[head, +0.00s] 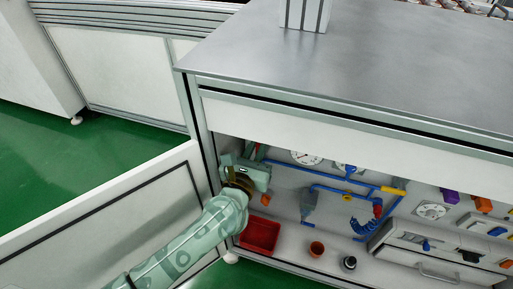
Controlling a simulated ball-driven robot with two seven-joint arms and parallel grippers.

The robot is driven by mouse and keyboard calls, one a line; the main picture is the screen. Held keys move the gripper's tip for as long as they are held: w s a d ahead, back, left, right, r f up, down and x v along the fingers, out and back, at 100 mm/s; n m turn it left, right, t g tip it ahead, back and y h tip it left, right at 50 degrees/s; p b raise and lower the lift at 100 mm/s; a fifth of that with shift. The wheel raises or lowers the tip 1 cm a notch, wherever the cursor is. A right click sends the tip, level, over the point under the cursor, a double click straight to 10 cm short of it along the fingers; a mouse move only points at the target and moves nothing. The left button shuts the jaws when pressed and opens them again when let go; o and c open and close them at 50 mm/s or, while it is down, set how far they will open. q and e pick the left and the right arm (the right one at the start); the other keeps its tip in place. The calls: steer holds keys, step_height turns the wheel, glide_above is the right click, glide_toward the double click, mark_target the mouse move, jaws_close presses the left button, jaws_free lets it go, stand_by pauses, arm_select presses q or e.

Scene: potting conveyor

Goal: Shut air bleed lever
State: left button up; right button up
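My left gripper (252,170) reaches in from the lower left, at the left end of the panel under the steel worktop. Its fingers are small and partly hidden, so I cannot tell if they are open or shut. A small red part (257,152) shows right beside the gripper; whether they touch is unclear. Blue pipes (325,188) run right from there, with a yellow handle (393,190) and a red part (378,208) farther along. I cannot tell for certain which part is the air bleed lever. My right gripper is not in view.
Below the gripper stands a red bin (260,236), with a terracotta pot (316,249) to its right. Round gauges (307,157) sit on the panel. A grey case (440,250) is at right. The worktop edge (340,118) overhangs the panel. Green floor is clear at left.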

arm_select(q)
jaws_close()
